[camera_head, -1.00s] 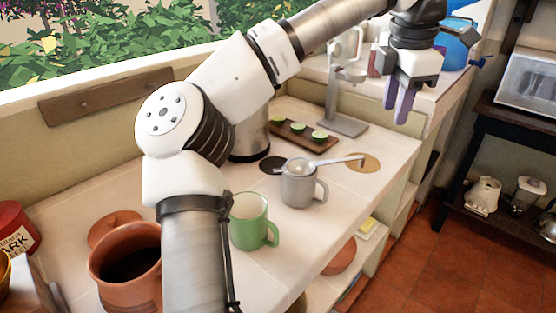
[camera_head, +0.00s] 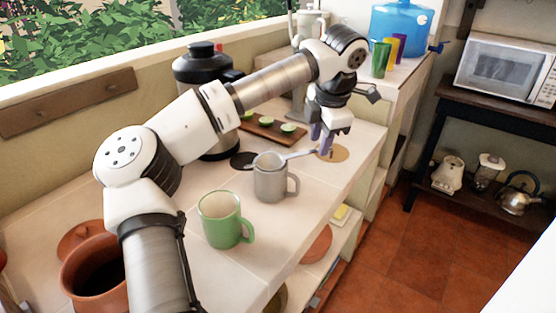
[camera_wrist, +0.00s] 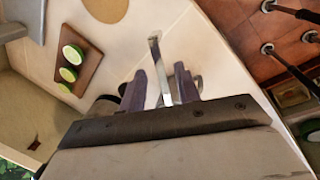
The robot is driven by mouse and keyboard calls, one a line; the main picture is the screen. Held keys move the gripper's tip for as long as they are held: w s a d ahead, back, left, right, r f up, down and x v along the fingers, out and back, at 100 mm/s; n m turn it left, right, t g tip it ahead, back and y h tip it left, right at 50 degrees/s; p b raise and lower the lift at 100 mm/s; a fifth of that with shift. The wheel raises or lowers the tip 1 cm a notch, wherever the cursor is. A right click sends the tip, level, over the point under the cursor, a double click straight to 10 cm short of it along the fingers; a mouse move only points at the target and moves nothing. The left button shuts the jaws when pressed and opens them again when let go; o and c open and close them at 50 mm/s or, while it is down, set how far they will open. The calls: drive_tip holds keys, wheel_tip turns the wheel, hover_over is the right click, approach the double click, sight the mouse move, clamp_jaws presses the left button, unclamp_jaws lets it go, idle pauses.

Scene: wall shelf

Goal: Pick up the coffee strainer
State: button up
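The coffee strainer (camera_head: 292,156) rests on the grey mug (camera_head: 271,182), its handle sticking out to the right over the counter. Its bowl is mostly hidden by the mug's rim. My gripper (camera_head: 321,138) is low over the counter at the handle's far end, fingers pointing down. In the wrist view, the metal handle (camera_wrist: 160,70) runs between the two purple fingers of my gripper (camera_wrist: 161,88). The fingers are apart, with a gap beside the handle.
A green mug (camera_head: 222,218) stands near the grey mug. A wooden board with lime halves (camera_head: 262,132) lies behind, beside a dark urn (camera_head: 200,68). A terracotta pot (camera_head: 92,275) is at the front left. The counter's right edge is close to my gripper.

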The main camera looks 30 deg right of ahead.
drive_tip(key=shift+x, duration=1.25)
clamp_jaws()
drive_tip(key=shift+r, duration=0.15)
